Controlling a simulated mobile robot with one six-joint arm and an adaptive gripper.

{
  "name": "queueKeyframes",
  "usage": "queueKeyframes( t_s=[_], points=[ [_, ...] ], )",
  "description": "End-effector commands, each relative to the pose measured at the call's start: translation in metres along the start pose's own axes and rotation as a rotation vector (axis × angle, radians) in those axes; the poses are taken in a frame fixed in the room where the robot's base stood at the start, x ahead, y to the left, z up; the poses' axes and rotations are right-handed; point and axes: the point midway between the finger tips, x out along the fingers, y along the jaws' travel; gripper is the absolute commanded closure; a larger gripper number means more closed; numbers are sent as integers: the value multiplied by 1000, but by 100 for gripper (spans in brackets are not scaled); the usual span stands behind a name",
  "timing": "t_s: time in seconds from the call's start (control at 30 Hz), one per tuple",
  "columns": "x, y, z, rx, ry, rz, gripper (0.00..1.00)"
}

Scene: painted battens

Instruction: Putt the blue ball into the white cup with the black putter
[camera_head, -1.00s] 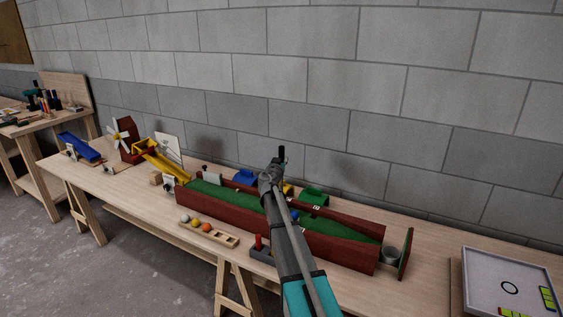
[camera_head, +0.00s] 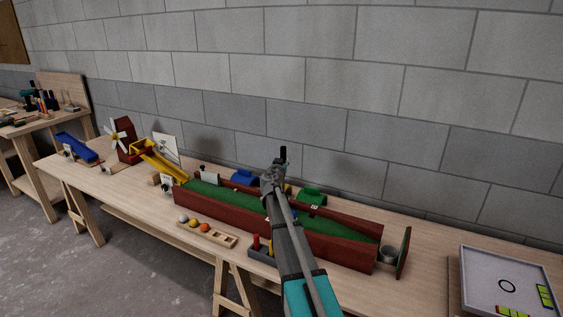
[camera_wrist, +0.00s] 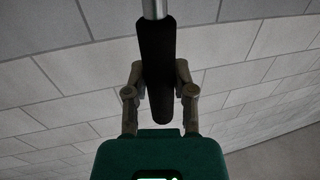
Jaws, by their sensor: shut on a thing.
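My gripper (camera_wrist: 160,95) is shut on the black grip of the putter (camera_wrist: 155,55); its metal shaft runs out of the top of the wrist view. In the head view my gripper (camera_head: 272,178) is over the green putting lane (camera_head: 345,228), with the black grip end sticking up above it. The putter's head is hidden. The white cup (camera_head: 387,253), greyish here, stands at the lane's right end, before a green backboard (camera_head: 404,250).
Red-brown walls (camera_head: 325,246) border the lane. In front are a wooden ball rack (camera_head: 222,239) with white, yellow and orange balls, and a grey holder (camera_head: 262,253) with a red item. A yellow chute (camera_head: 160,160) and windmill (camera_head: 122,140) stand left; a white tray (camera_head: 483,291) lies right.

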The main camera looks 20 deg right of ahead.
Motion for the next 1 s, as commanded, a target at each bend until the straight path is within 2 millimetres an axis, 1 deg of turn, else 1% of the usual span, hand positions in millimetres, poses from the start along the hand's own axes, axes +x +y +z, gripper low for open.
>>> queueKeyframes(
  t_s=[0.47, 0.57, 0.67, 0.77, 1.0],
  points=[
    [-1, 3, 0, -1, 0, 0, 100],
    [-2, 7, 0, 0, 0, 1, 100],
    [-5, 19, 0, -1, 0, 1, 100],
    [-10, 37, 1, -1, 0, 2, 100],
    [-22, 86, 2, -1, 0, 2, 100]
  ],
)
